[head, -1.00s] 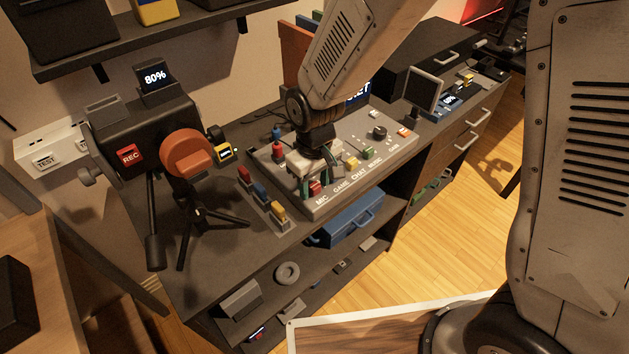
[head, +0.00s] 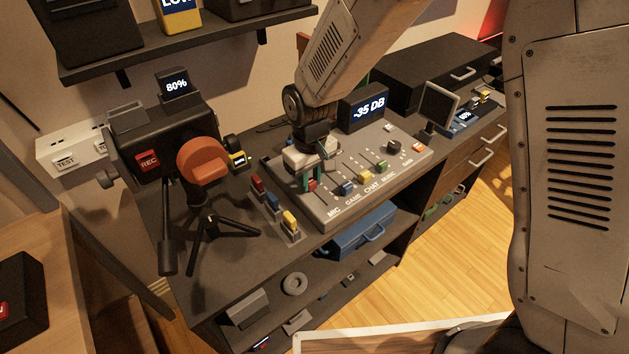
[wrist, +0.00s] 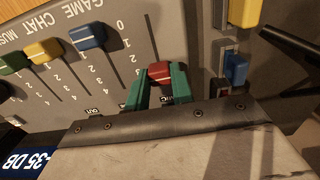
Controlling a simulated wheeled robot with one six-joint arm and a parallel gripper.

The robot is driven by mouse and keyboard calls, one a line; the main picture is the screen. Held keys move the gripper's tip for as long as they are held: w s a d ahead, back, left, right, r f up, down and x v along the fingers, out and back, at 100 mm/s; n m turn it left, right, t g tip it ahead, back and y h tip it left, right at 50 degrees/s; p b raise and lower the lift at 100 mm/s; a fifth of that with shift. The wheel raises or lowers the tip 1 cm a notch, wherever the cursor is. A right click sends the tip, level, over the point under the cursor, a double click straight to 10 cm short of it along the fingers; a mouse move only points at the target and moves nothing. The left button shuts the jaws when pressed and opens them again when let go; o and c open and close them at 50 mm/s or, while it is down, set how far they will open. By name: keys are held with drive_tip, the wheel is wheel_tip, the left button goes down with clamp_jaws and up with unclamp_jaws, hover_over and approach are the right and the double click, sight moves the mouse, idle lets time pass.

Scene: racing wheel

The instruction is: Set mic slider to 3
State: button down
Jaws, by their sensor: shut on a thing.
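The mixer panel (head: 345,200) lies on the dark desk. Its red mic slider knob (head: 313,186) sits partway along the track, beyond the MIC label in the head view. In the wrist view the red knob (wrist: 160,72) is between the green fingertips of my gripper (wrist: 159,86), which is shut on it. Scale numbers stand left of the mic track; the knob is about level with 3, though the fingers cover part of the lower scale. My gripper (head: 309,178) comes down from above in the head view and partly hides the mic track.
Blue (wrist: 87,36), yellow (wrist: 43,52) and green knobs sit on neighbouring tracks. A display (head: 368,108) reads -35 DB behind the panel. Red, blue and yellow switches (head: 289,222) and a camera on a tripod (head: 165,140) stand left. A monitor (head: 438,104) stands right.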

sight(311, 181)
drive_tip(key=c, duration=1.2)
unclamp_jaws()
wheel_tip(311, 181, up, 8)
drive_tip(key=shift+f, duration=0.1)
drive_tip(key=s+d+r+m, duration=0.2)
drive_tip(key=s+d+r, duration=0.3)
drive_tip(key=s+d, duration=0.3)
drive_tip(key=s+d+r+m+t, duration=0.1)
drive_tip(key=s+d+r+m, duration=0.1)
drive_tip(key=s+d+r, duration=0.3)
drive_tip(key=s+d+r+m, duration=0.2)
drive_tip(key=s+d+r, duration=0.4)
drive_tip(key=s+d, duration=0.5)
drive_tip(key=shift+s+d+m, duration=0.15)
drive_tip(key=shift+s+m, duration=0.15)
drive_tip(key=shift+m, duration=0.1)
